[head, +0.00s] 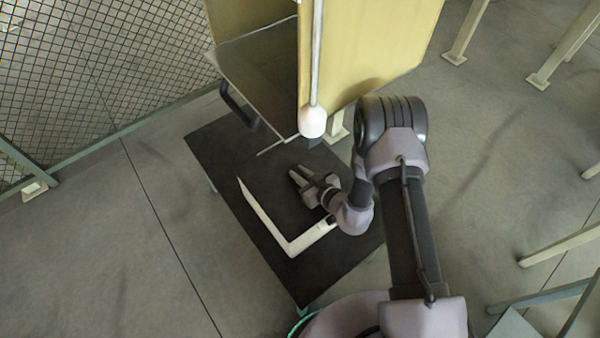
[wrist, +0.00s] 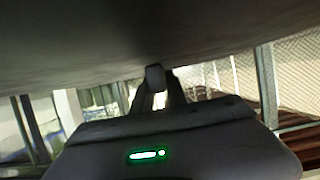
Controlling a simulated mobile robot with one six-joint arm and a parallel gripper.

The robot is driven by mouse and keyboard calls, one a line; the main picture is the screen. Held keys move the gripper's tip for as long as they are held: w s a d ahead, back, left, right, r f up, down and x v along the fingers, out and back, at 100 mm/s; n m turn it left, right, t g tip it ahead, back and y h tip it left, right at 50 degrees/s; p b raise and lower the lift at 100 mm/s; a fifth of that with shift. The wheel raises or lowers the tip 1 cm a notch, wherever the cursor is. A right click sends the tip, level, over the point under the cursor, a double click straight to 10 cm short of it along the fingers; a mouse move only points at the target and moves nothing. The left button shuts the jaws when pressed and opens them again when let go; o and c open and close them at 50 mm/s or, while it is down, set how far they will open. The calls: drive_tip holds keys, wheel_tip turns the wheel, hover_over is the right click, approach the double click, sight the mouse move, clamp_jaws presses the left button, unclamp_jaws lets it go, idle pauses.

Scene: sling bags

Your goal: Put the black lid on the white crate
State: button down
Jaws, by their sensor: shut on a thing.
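The white crate (head: 262,216) stands on a dark table, and only its left and front edges show as a white L. The black lid (head: 270,190) is a dark flat panel over the crate's inside; I cannot tell whether it rests on the rim or hangs above it. My gripper (head: 301,177) lies low over the lid, its fingers pointing up-left, shut on a part of the lid that the head view hardly shows. In the wrist view the fingers (wrist: 158,92) close around a small dark knob (wrist: 155,77) beneath a broad dark surface. The crate's far and right edges are hidden.
The dark table (head: 215,150) has bare room left of the crate. A yellow panel structure (head: 375,45) with a tilted tray-like surface (head: 262,75) stands close behind. A white-tipped pole (head: 313,118) hangs near my arm. A mesh fence (head: 100,70) is at left.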

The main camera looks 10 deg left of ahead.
drive_tip(key=c, duration=1.3)
unclamp_jaws()
drive_tip(key=shift+o, duration=0.2)
drive_tip(key=p+v, duration=0.7)
drive_tip(key=v, duration=1)
drive_tip(key=a+r+n+g+y, duration=0.2)
drive_tip(key=a+r+n+g, duration=0.1)
drive_tip(key=r+n, duration=0.65)
drive_tip(key=a+r+n+g+y, duration=0.2)
drive_tip(key=a+r+n, duration=0.1)
drive_tip(key=r+n, duration=0.65)
drive_tip(key=s+r+n+g+h, duration=0.2)
drive_tip(key=s+r+n+g, duration=0.2)
drive_tip(key=s+r+n, duration=0.75)
drive_tip(key=s+d+r+n+t+h, duration=0.1)
drive_tip(key=d+r+n+t+h, duration=0.2)
drive_tip(key=d+n, duration=0.4)
drive_tip(key=s+d+r+n+t+h, duration=0.1)
drive_tip(key=d+r+n+h, duration=0.4)
drive_tip(key=n, duration=1.5)
drive_tip(key=d+t+h, duration=0.1)
drive_tip(key=d+h, duration=0.1)
drive_tip(key=shift+s+d+t, duration=0.3)
drive_tip(key=shift+s+t, duration=0.1)
